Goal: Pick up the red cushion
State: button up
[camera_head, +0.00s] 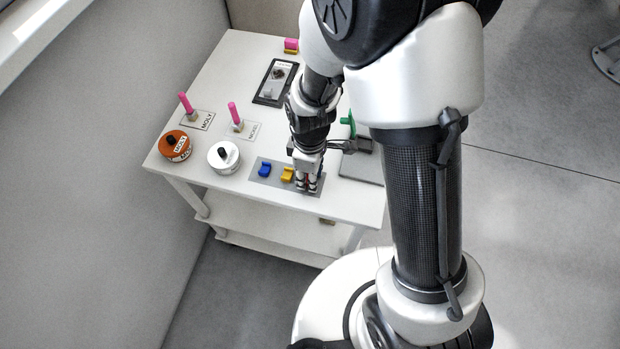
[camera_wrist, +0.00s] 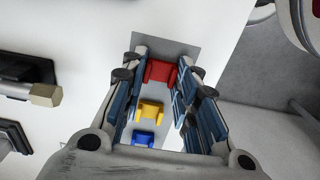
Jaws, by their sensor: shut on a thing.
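The red cushion (camera_wrist: 161,72) is a small red block between my fingertips in the wrist view. My gripper (camera_wrist: 160,84) is shut on it, with a finger against each side. In the head view my gripper (camera_head: 308,184) points down at the right end of a grey mat (camera_head: 280,185), and its fingers mostly hide the red cushion. A yellow cushion (camera_head: 287,174) and a blue cushion (camera_head: 265,170) sit on the mat to the left. I cannot tell whether the red cushion touches the mat.
On the white table (camera_head: 225,85) stand an orange tin (camera_head: 174,147), a white tin (camera_head: 223,157) and two pink-handled tools (camera_head: 186,103) (camera_head: 234,115). A framed dark panel (camera_head: 270,90) lies behind my gripper. A green item (camera_head: 348,122) is to its right. A wall (camera_head: 90,150) borders the left.

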notch_tip(320, 180, up, 20)
jog(key=p, duration=0.7)
dwell(0.5)
jog(key=w+d+f+m, duration=0.3)
jog(key=d+m, duration=0.2)
jog(key=m, duration=0.2)
jog(key=w+d+f+m, duration=0.3)
jog(key=d+m, duration=0.2)
jog(key=m, duration=0.1)
jog(key=s+a+r+n, duration=0.2)
jog(key=a+n, duration=0.1)
jog(key=n, duration=0.1)
jog(key=s+a+r+n, duration=0.2)
jog(key=a+n, duration=0.1)
jog(key=n, duration=0.1)
jog(key=s+a+r+n, duration=0.2)
jog(key=a+n, duration=0.2)
jog(key=n, duration=0.1)
notch_tip(320, 180, down, 20)
jog(key=b, duration=0.6)
jog(key=shift+r+b, duration=0.2)
jog(key=shift+b, duration=0.1)
jog(key=shift+f, duration=0.1)
